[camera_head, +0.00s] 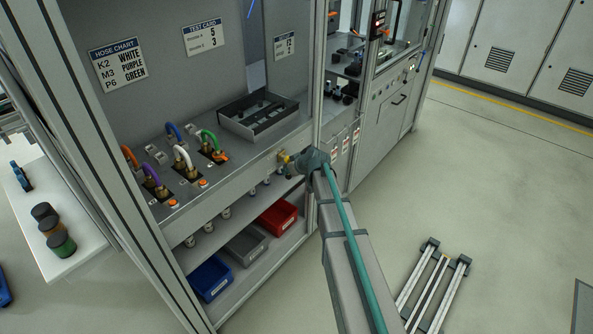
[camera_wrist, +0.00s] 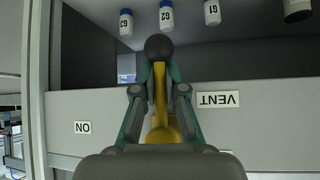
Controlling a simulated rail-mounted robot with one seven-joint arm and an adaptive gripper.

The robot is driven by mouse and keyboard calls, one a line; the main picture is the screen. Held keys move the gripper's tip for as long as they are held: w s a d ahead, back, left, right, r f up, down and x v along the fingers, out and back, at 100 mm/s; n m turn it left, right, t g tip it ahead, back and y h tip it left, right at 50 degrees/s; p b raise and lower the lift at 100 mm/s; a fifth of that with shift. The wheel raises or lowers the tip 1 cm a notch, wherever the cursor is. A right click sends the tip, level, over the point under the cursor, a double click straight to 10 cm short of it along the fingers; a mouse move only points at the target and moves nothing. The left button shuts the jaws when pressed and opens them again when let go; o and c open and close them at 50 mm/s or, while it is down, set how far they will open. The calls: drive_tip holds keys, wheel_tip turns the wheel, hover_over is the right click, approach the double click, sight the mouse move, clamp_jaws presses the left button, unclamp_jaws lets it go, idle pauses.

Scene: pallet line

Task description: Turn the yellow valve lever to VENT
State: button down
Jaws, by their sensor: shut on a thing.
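The yellow valve lever (camera_wrist: 160,95) with its black ball knob (camera_wrist: 158,47) shows in the wrist view, pointing up the picture from its yellow hub. My gripper (camera_wrist: 159,72) is shut on the lever, one finger on each side just below the knob. The VENT label (camera_wrist: 218,99) is to the right of the lever and an ON label (camera_wrist: 83,127) to the left, both upside down in this view. In the head view a bit of the yellow valve (camera_head: 283,157) shows at the bench's front edge, and my gripper and wrist hide the rest.
Hoses in several colours (camera_head: 181,157) stand on the bench left of the valve. Blue (camera_head: 211,278), grey (camera_head: 246,245) and red (camera_head: 277,217) bins sit on the shelf below. White bottles (camera_wrist: 166,15) show beyond the lever.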

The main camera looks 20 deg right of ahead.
drive_tip(key=shift+s+d+f, duration=0.15)
drive_tip(key=shift+s+f, duration=0.4)
drive_tip(key=c, duration=1.2)
unclamp_jaws()
drive_tip(key=shift+w+d+r, duration=0.1)
drive_tip(key=shift+r, duration=0.1)
drive_tip(key=v, duration=1.2)
drive_tip(key=shift+w, duration=0.1)
